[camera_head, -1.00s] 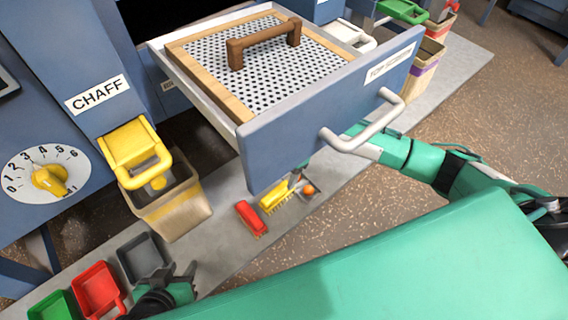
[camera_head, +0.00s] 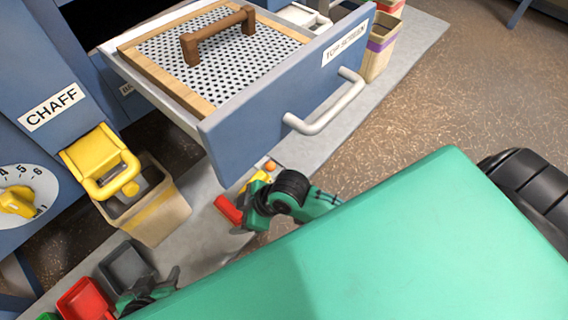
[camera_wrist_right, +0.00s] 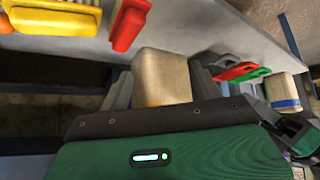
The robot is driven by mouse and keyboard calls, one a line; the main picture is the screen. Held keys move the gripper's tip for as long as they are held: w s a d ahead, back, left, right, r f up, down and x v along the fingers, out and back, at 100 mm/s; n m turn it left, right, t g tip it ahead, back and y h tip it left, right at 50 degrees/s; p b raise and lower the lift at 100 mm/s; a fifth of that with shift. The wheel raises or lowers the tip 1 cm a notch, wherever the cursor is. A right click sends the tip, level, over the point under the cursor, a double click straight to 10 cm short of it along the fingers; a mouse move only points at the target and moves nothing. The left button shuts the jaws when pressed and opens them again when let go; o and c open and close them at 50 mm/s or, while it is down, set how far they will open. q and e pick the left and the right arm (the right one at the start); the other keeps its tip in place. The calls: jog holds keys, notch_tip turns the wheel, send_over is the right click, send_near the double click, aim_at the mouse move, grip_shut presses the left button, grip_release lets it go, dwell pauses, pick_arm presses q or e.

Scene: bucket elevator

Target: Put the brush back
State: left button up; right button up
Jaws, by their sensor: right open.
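A red brush (camera_head: 228,209) lies on the grey floor strip below the open drawer. A yellow brush (camera_head: 256,180) lies beside it, partly hidden by my right arm. In the right wrist view, the red brush (camera_wrist_right: 130,22) and the yellow brush (camera_wrist_right: 55,18) show at the upper left, apart from the fingers. My right gripper (camera_wrist_right: 160,76) is open, with a tan bin (camera_wrist_right: 162,66) seen beyond and between its fingers. In the head view my right gripper's fingertips are not clear. My left gripper (camera_head: 152,284) is by the grey scoop (camera_head: 125,266); its jaw opening is unclear.
The open top-screen drawer (camera_head: 220,140) with its handle juts over the brushes. The chaff bin (camera_head: 155,218) stands left of them. A red scoop (camera_head: 85,300) lies at lower left, and an orange ball (camera_head: 270,165) lies behind the yellow brush. Brown floor at right is open.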

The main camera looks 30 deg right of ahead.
jog(key=s+d+r+m+t+h, duration=0.2)
jog(key=s+d+m, duration=0.4)
jog(key=d+m, duration=0.3)
jog(key=shift+s+r+t+h, duration=0.2)
jog(key=shift+s+t+h, duration=0.15)
jog(key=shift+t+h, duration=0.45)
